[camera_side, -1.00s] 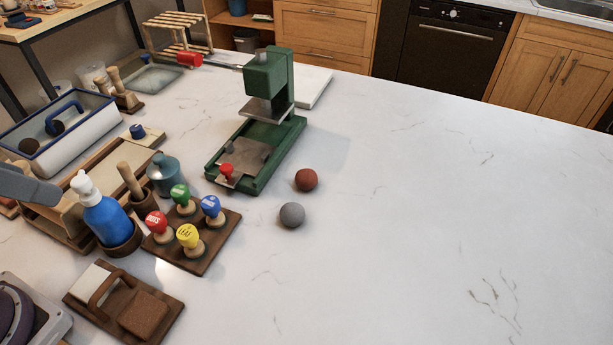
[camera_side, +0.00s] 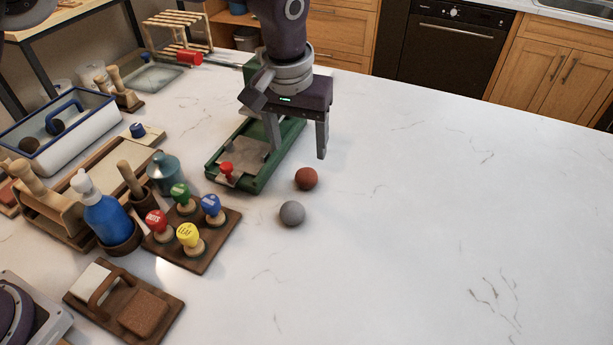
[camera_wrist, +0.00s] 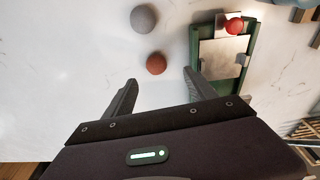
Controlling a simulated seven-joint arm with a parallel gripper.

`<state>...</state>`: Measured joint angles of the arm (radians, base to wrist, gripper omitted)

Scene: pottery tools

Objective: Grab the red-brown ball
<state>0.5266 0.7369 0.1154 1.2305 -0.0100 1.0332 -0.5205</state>
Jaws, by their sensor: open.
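The red-brown ball (camera_side: 306,179) rests on the white marble counter, just right of the green press. It also shows in the wrist view (camera_wrist: 156,64), ahead of my fingertips and between their lines. My gripper (camera_side: 297,155) is open and empty, pointing down above the counter behind the ball. In the wrist view my two fingers (camera_wrist: 160,76) are spread apart, with the ball near the gap between their tips. Nothing is held, and the ball is in full view.
A grey ball (camera_side: 292,214) lies in front of the red-brown ball. The green press (camera_side: 262,178) stands close on the left, partly hidden by my gripper. A stamp board (camera_side: 205,256) with coloured-top stamps is at front left. The counter's right side is clear.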

